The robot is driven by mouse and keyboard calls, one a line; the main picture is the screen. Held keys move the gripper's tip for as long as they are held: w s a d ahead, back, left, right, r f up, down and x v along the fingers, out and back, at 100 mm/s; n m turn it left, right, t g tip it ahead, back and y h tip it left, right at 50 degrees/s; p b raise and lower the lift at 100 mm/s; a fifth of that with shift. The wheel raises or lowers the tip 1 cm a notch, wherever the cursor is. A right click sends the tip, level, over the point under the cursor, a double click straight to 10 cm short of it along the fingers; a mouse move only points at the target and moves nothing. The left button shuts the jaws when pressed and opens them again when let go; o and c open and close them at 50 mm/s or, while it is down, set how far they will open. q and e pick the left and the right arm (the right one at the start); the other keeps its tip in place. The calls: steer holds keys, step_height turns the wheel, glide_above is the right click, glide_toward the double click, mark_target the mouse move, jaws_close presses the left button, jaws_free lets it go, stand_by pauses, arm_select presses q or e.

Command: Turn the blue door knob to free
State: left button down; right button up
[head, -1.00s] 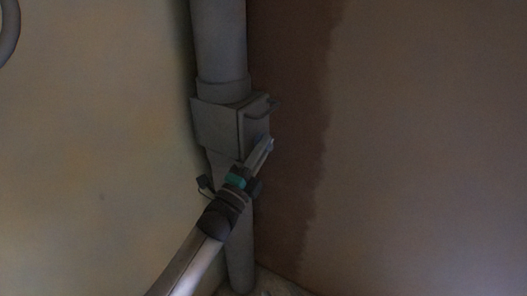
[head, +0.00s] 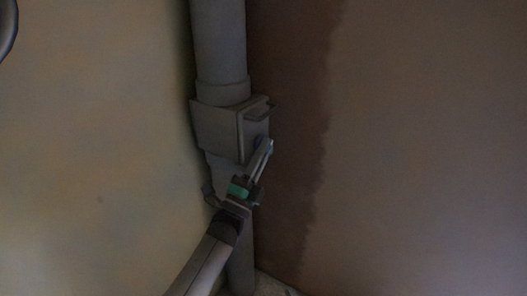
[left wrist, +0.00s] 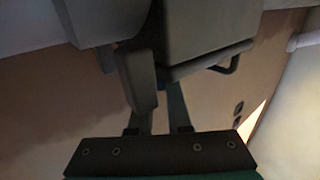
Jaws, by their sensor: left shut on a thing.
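A grey box (head: 217,127) sits on a thick vertical pipe in the corner, and its door (head: 253,120) is on the right-hand face. My right gripper is out of view.
The grey pipe (head: 219,45) runs above and below the box. A pale wall (head: 90,150) is at left, a brown wall (head: 420,150) at right. The space before both walls looks free.

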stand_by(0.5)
arm_select(q)
steer(key=c, duration=0.9)
jaws_free()
steer(key=shift+o, duration=0.2)
steer(key=p+v, duration=0.2)
steer(key=v, duration=1.3)
steer(key=shift+p, duration=0.35)
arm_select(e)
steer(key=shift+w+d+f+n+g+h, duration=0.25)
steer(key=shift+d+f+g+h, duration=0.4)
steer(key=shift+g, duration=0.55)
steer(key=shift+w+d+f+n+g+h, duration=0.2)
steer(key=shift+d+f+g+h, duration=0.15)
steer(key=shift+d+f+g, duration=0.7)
arm_select(q)
steer(key=shift+s+a+f, duration=0.1)
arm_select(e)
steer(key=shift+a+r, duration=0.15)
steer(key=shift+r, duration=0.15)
